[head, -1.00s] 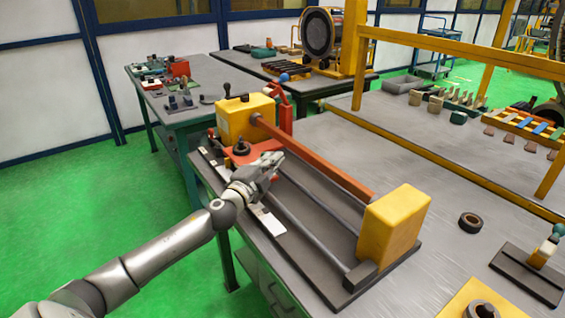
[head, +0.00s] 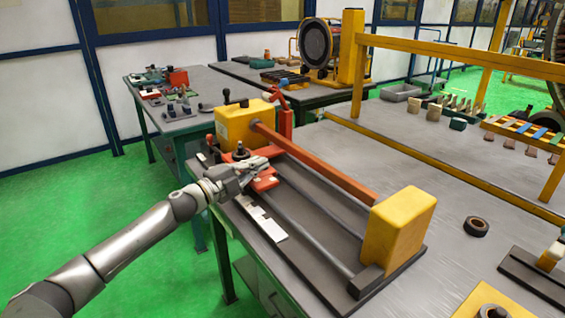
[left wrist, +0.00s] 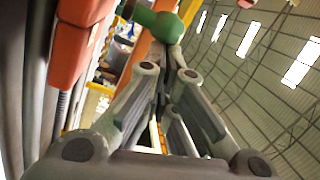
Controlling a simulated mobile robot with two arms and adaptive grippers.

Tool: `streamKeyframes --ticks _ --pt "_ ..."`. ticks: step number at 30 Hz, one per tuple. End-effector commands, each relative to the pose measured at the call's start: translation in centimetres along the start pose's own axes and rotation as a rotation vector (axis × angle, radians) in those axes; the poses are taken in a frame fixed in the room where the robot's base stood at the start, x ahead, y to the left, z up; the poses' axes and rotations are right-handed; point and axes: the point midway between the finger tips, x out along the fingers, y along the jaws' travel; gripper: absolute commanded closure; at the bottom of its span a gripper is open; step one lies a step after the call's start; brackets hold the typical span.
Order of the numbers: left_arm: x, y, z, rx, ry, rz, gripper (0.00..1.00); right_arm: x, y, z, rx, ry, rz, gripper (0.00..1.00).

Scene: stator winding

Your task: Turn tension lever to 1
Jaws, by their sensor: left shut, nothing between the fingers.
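The winding machine has a yellow headstock (head: 240,122) and a yellow end block (head: 398,228), joined by an orange bar (head: 320,165) and grey rods. An orange carriage (head: 264,183) sits on the rods near the headstock, with a black knob (head: 241,151) beside it. My left gripper (head: 264,166) is shut and empty over the carriage. In the left wrist view, a green round-ended lever (left wrist: 162,24) stands just beyond the left fingertips; I cannot tell if they touch. No lever numbers are readable, and the gripper partly hides the carriage. My right gripper is out of view.
A white plate (head: 264,222) lies along the machine's near edge. A dark ring (head: 475,227) and a black-based stand (head: 530,275) are at the right on the grey table (head: 440,180). A yellow frame rail (head: 440,172) runs behind the machine.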

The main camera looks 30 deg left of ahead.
Motion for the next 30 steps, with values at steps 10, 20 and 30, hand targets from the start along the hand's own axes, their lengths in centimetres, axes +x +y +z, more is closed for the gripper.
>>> streamKeyframes --ticks 10,20,30 --pt "-0.9 -0.7 1.8 0.0 -0.002 0.001 1.0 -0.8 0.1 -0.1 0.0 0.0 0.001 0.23" --pt "-1.2 -1.0 2.9 0.002 -0.008 -0.002 1.0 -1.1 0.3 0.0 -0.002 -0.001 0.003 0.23" --pt "-1.3 -1.2 3.2 0.004 -0.014 -0.004 1.0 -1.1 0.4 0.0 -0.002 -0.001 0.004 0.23"
